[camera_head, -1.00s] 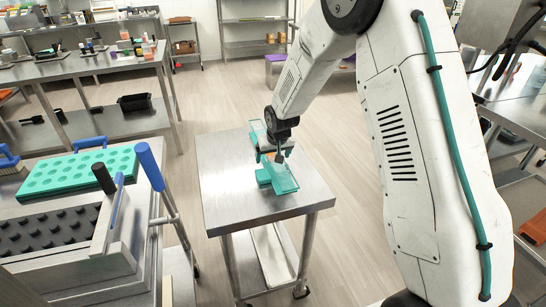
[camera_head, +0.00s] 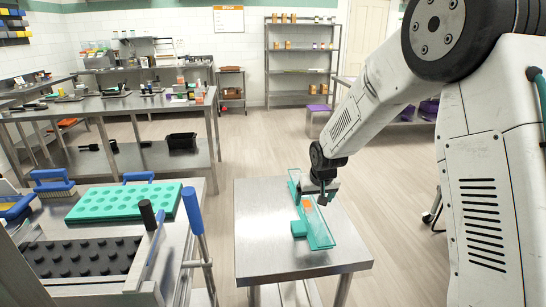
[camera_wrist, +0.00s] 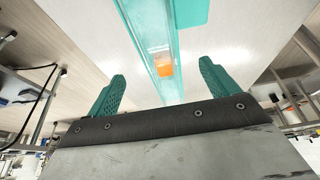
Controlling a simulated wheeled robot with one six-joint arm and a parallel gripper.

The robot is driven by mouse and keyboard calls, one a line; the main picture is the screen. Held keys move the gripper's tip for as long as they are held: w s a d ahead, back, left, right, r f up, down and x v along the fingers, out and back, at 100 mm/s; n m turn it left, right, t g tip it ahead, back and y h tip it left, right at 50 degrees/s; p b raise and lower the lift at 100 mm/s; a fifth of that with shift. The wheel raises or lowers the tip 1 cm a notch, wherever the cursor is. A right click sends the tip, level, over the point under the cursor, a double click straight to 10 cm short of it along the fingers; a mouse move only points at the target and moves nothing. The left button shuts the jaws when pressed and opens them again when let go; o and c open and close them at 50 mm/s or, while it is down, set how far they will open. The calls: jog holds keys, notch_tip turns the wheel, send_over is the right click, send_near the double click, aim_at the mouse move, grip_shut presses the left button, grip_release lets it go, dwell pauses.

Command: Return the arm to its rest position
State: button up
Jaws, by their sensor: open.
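My gripper (camera_head: 322,196) is over the far part of a teal channel-shaped tool (camera_head: 320,234) on the steel cart top. The tool has a raised block on its near left side. An orange piece (camera_head: 307,204) shows in it. In the wrist view, my gripper (camera_wrist: 162,70) has its two teal ribbed fingers spread wide. The teal channel (camera_wrist: 150,25) runs through the gap between them, with clear space on both sides. The orange piece (camera_wrist: 163,67) lies in the channel. My gripper holds nothing. My arm reaches in from the right, with its white links bent downward.
The steel cart (camera_head: 260,240) is otherwise bare. On the left, a teal mould tray (camera_head: 125,203) and a black studded plate (camera_head: 82,257) sit near a blue-handled lever (camera_head: 193,212). A steel shelf (camera_head: 300,60) stands at the back.

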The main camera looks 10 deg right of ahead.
aim_at(323, 231)
jog(key=shift+g, duration=0.9)
jog(key=s, duration=0.1)
jog(key=s+f, duration=0.1)
jog(key=s, duration=0.2)
jog(key=shift+s+d+f, duration=0.2)
jog(key=shift+s+f, duration=0.05)
jog(key=shift+s, duration=0.1)
jog(key=shift+g, duration=0.5)
jog(key=s, duration=0.1)
jog(key=s+r, duration=0.1)
jog(key=s, duration=0.1)
jog(key=shift+s+d+r, duration=0.15)
jog(key=shift+s+r, duration=0.2)
jog(key=shift+s, duration=0.05)
jog(key=s+r, duration=0.6)
jog(key=s, duration=0.5)
jog(key=s+d+r, duration=0.1)
jog(key=s+r, duration=0.5)
jog(key=s, duration=0.5)
jog(key=s+d+r, duration=0.1)
jog(key=s+r, duration=0.5)
jog(key=s, duration=0.5)
jog(key=shift+s+d+r, duration=0.15)
jog(key=shift+d+r, duration=0.05)
jog(key=shift+r, duration=0.15)
